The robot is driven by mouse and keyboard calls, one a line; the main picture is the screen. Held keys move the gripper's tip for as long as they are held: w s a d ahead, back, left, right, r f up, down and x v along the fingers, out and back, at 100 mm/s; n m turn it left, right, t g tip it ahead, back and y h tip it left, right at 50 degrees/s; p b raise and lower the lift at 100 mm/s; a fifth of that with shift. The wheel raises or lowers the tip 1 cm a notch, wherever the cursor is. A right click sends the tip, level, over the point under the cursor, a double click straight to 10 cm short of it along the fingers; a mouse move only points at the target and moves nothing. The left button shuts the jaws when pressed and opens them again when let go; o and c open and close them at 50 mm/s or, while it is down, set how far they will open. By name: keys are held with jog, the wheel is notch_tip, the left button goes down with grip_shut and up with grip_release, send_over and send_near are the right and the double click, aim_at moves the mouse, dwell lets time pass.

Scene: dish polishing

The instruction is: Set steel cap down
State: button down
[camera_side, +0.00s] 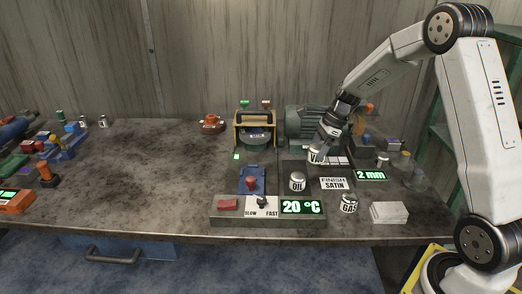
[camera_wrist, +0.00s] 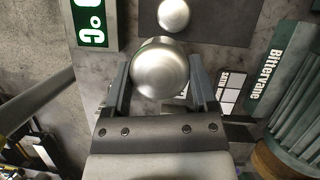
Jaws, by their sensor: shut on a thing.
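In the wrist view the steel cap (camera_wrist: 160,68) shows as a shiny dome between the two fingers of my gripper (camera_wrist: 160,88). It is over the dark mat area, left of the white grid tile; I cannot tell whether its underside touches the surface.
The FINISH SATIN sign (camera_side: 333,183), 2 mm display (camera_side: 371,175) and control panel (camera_side: 232,215) are near. A green motor (camera_side: 303,122) stands behind. The left-centre table is clear.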

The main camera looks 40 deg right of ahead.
jog(key=shift+w+d+f, duration=0.45)
jog(key=shift+w+f, duration=0.8)
jog(key=shift+w, duration=0.25)
jog(key=shift+w+d+f, duration=0.45)
jog(key=shift+w+f, duration=0.75)
jog(key=shift+w, duration=0.3)
jog(key=shift+w+d+f, duration=0.45)
jog(key=shift+w+f, duration=0.8)
jog(key=shift+w, duration=0.25)
jog(key=shift+w+f, duration=0.25)
jog(key=shift+f, duration=1.6)
jog(key=shift+f, duration=0.15)
grip_release()
